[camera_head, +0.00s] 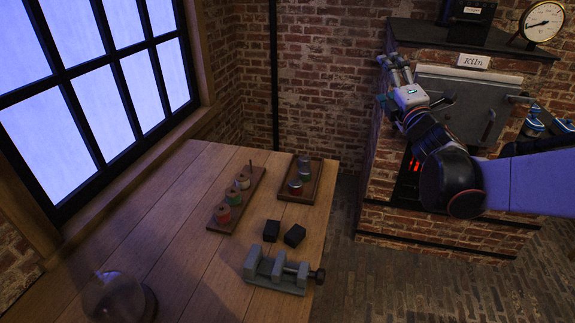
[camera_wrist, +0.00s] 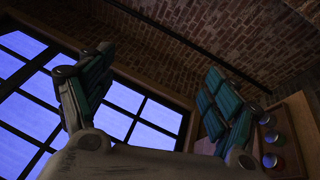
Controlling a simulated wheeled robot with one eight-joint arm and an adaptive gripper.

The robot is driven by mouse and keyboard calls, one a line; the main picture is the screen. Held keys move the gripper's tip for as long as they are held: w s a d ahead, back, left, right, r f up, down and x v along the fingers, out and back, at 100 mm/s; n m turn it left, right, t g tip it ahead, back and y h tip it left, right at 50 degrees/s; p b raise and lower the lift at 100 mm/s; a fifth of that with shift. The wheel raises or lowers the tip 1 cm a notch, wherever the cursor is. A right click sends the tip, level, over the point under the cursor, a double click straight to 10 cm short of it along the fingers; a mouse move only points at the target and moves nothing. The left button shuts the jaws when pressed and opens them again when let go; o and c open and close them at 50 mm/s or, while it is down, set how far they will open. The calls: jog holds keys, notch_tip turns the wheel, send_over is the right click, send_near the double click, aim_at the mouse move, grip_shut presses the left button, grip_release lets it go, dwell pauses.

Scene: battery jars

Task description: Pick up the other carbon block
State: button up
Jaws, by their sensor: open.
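Two black carbon blocks lie close together on the wooden table in the head view. One block (camera_head: 271,230) is on the left, and the other block (camera_head: 294,235) sits just to its right at an angle. My gripper (camera_head: 384,80) is raised in front of the kiln, up and to the right of the blocks and well apart from them. In the wrist view my gripper (camera_wrist: 158,72) has its fingers spread with nothing between them. The blocks do not show in the wrist view.
A grey vise (camera_head: 277,274) stands just in front of the blocks. Behind them are a board with several spools (camera_head: 223,214) and a wooden tray (camera_head: 286,193) with small cylinders. A glass vessel (camera_head: 112,300) is front left. The brick kiln (camera_head: 375,200) stands right of the table (camera_head: 190,255).

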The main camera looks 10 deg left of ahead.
jog(key=w+a+f+n+g+y, duration=0.25)
jog(key=a+f+n+y, duration=0.4)
jog(key=n, duration=0.35)
jog(key=n+g+y+b, duration=0.2)
jog(key=n+g+y, duration=0.1)
jog(key=n+g, duration=1.5)
send_near(272, 228)
jog(key=shift+s+a+f+n+t+h+b, duration=0.15)
jog(key=shift+s+a+f+n+t+b, duration=0.15)
jog(key=shift+a+n+t+b, duration=0.2)
jog(key=shift+s+a+f+n+t+h+b, duration=0.1)
jog(key=shift+s+a+f+n+t+b, duration=0.1)
jog(key=shift+s+a+n+t+b, duration=0.25)
jog(key=shift+w+r+b+x, duration=0.1)
jog(key=shift+b+x, duration=0.5)
jog(key=shift+x, duration=0.85)
jog(key=shift+w+r+b+x, duration=0.1)
jog(key=shift+b+x, duration=0.45)
jog(key=shift+x, duration=0.95)
jog(key=shift+r, duration=0.1)
jog(key=c, duration=1.3)
